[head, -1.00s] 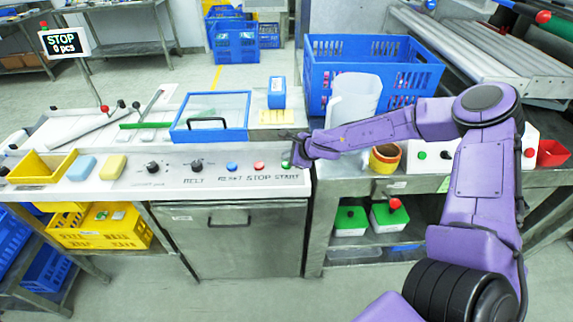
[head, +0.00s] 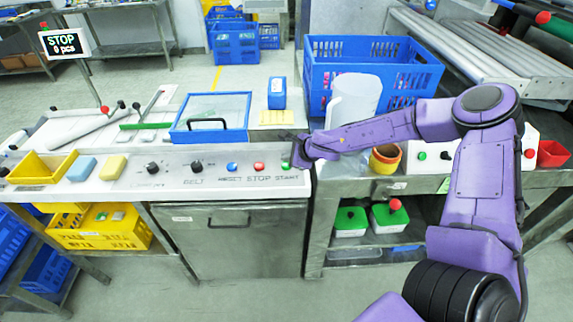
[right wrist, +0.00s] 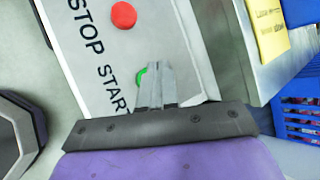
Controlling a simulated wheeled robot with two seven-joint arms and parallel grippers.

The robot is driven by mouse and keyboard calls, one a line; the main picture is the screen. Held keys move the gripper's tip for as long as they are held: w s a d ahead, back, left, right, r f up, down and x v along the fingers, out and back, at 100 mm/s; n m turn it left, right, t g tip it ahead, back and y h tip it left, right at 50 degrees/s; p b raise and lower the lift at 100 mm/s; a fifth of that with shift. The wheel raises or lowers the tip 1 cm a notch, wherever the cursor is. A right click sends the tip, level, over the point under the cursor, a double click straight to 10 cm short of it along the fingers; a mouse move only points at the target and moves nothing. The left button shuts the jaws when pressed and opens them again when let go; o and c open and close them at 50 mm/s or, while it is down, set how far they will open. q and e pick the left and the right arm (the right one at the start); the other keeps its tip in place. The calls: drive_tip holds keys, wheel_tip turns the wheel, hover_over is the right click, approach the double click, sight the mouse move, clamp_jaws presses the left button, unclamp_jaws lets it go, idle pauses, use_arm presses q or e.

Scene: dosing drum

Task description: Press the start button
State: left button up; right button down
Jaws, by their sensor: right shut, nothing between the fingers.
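The green start button (head: 285,165) sits at the right end of the control panel (head: 130,185), above the printed word START. In the right wrist view the green start button (right wrist: 141,76) is partly hidden behind the fingertips. My right gripper (head: 293,158) is shut and empty, with its tips at the button. The closed fingers also show in the right wrist view (right wrist: 155,75); I cannot tell whether they touch the button. The red stop button (head: 259,166) is just left of it and shows in the right wrist view (right wrist: 123,15). The display sign (head: 64,43) reads STOP, 0 pcs. My left gripper is not in view.
The blue reset button (head: 232,167) and black knobs (head: 196,166) are farther left on the panel. A blue-framed lid (head: 211,117) lies behind it. A white pitcher (head: 352,98) and a blue crate (head: 372,52) stand behind my right forearm.

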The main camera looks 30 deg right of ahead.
drive_tip(key=shift+f, duration=0.15)
idle(0.4)
drive_tip(key=shift+f+b, duration=0.3)
drive_tip(key=shift+b, duration=0.05)
